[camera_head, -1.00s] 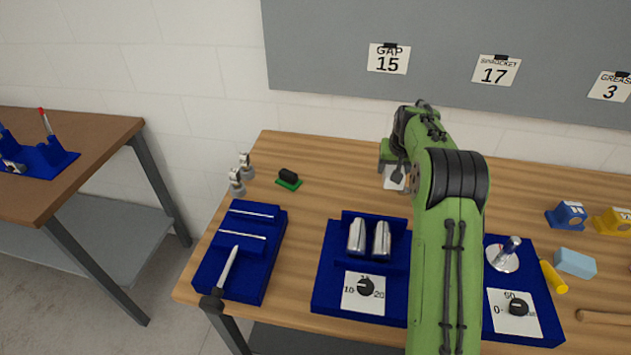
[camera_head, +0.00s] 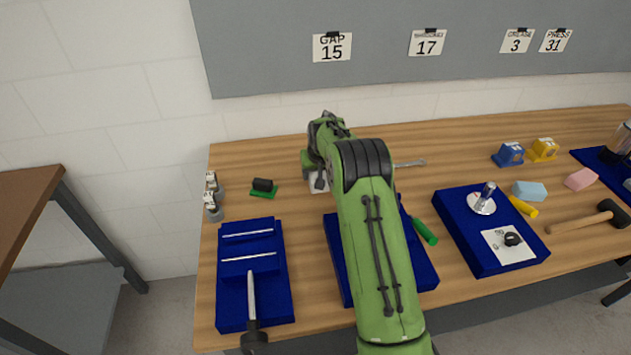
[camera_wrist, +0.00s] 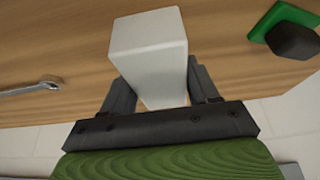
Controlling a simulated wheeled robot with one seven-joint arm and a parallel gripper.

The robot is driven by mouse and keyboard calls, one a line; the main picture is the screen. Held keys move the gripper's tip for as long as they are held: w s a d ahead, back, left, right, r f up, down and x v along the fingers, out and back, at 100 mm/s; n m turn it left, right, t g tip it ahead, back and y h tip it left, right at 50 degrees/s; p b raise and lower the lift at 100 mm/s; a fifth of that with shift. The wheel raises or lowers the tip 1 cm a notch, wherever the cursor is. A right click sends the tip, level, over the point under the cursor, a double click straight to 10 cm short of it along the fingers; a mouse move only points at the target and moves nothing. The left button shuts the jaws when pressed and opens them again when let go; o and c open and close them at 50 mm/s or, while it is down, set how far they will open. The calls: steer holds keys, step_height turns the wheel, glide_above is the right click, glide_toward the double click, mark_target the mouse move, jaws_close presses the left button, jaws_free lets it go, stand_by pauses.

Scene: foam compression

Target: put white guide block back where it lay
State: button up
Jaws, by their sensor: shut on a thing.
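The white guide block (camera_wrist: 148,45) is between the two dark fingers of my gripper (camera_wrist: 163,95) in the wrist view. The fingers are shut on its sides. Wooden table shows around the block in that view; I cannot tell whether the block touches it. In the head view a pale part of the block (camera_head: 319,184) shows beside my green arm, near the back of the table. My gripper's fingers are mostly hidden there by the arm.
A green-based black piece (camera_head: 263,187) lies left of the block. Two small metal pieces (camera_head: 212,196) stand at the table's left edge. Blue trays (camera_head: 225,290) line the front. A wrench (camera_head: 408,163) and a green-handled tool (camera_head: 425,232) lie to the right.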

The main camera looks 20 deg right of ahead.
steer(key=shift+f, duration=1.4)
steer(key=shift+f, duration=0.2)
steer(key=o, duration=1.3)
